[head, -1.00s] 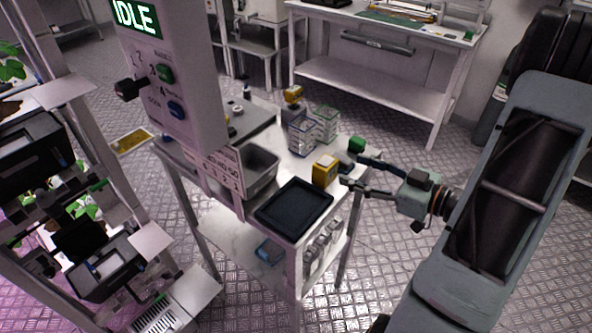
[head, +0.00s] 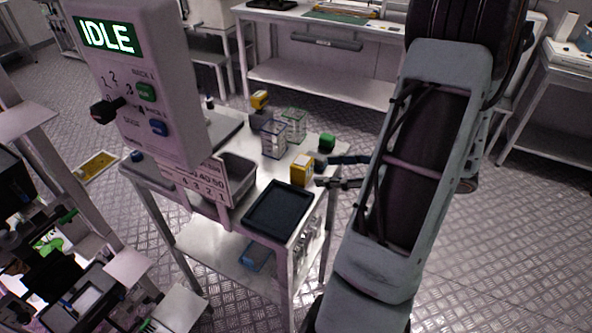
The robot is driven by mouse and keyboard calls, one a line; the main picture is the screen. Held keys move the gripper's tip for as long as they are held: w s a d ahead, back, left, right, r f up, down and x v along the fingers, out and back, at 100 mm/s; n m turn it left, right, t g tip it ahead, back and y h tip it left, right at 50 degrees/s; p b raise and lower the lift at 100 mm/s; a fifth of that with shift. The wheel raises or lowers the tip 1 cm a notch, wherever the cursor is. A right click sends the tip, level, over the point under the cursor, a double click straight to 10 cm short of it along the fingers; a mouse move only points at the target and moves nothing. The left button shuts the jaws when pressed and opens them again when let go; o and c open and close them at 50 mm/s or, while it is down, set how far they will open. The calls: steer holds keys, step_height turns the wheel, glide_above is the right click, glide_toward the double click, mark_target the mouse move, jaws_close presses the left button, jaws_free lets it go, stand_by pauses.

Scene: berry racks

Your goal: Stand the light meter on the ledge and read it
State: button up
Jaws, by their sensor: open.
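A small yellow box-shaped device with a pale top (head: 302,170) stands on the white cart top (head: 225,147); it may be the light meter, but no reading can be made out. My gripper (head: 323,171) is open, its two dark fingers reaching in from the right with their tips just beside the device. I cannot tell whether they touch it. A second yellow item (head: 260,100) stands further back on the cart. White shelf plates on the rack at left (head: 28,121) may include the ledge; I cannot tell which.
Open floor (head: 520,240) lies at right.

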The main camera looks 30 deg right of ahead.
mark_target(303, 161)
steer(key=x, duration=0.8)
steer(key=shift+w, duration=0.4)
steer(key=c, duration=1.2)
steer(key=shift+o, duration=0.2)
steer(key=shift+r, duration=0.1)
steer(key=shift+r, duration=0.25)
steer(key=r, duration=0.3)
steer(key=shift+s+r, duration=0.15)
steer(key=shift+s, duration=0.05)
steer(key=s+a+r+p, duration=0.2)
steer(key=s+r, duration=0.7)
steer(key=s, duration=0.4)
steer(key=shift+s, duration=0.25)
